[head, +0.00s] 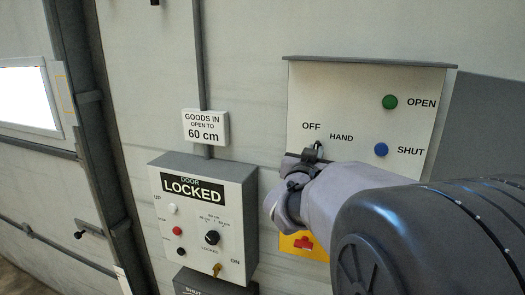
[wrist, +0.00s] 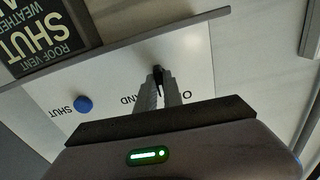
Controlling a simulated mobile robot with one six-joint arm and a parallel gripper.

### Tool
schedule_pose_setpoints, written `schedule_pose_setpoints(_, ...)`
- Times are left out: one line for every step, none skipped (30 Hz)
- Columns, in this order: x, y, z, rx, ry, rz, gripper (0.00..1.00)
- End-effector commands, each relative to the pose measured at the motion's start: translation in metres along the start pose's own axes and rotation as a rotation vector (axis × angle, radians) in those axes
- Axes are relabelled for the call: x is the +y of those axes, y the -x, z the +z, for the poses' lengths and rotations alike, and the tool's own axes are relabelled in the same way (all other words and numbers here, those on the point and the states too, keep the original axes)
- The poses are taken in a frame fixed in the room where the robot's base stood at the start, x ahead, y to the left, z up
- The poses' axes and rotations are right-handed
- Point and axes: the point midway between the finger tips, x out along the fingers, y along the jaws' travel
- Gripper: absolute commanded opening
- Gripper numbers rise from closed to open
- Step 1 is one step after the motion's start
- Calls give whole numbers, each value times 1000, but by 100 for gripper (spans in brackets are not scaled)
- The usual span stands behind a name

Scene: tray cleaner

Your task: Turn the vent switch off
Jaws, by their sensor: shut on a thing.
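The white vent panel (head: 345,85) carries the labels OFF and HAND. The small black vent switch (head: 318,146) sits just below these labels, mostly hidden by my gripper. My gripper (head: 308,156) is at the switch. In the wrist view the two fingers are shut on the black vent switch (wrist: 158,71), with the panel (wrist: 190,55) behind it upside down. The fingers cover part of the HAND and OFF lettering. I cannot tell which label the switch points to.
A green OPEN button (head: 390,102) and a blue SHUT button (head: 381,149) are right of the switch. A grey door control box (head: 247,185) reading LOCKED hangs to the lower left. A "60 cm" sign (head: 205,127) is above it. A yellow plate (head: 292,243) shows below my gripper.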

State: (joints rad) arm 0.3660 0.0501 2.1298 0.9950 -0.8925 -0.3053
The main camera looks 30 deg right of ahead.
Motion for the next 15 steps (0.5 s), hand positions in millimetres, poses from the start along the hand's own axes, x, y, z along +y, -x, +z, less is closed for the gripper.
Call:
schedule_pose_setpoints(0,0,0,0,15,0,0)
schedule_pose_setpoints(0,0,0,0,25,0,0)
schedule_pose_setpoints(0,0,0,0,36,0,0)
schedule_pose_setpoints(0,0,0,0,43,0,0)
schedule_pose_setpoints(0,0,0,0,50,0,0)
schedule_pose_setpoints(0,0,0,0,58,0,0)
schedule_pose_setpoints(0,0,0,0,62,0,0)
schedule_pose_setpoints(0,0,0,0,66,0,0)
schedule_pose_setpoints(0,0,0,0,69,0,0)
schedule_pose_setpoints(0,0,0,0,72,0,0)
schedule_pose_setpoints(0,0,0,0,74,0,0)
schedule_pose_setpoints(0,0,0,0,75,0,0)
schedule_pose_setpoints(0,0,0,0,76,0,0)
schedule_pose_setpoints(0,0,0,0,77,0,0)
schedule_pose_setpoints(0,0,0,0,77,0,0)
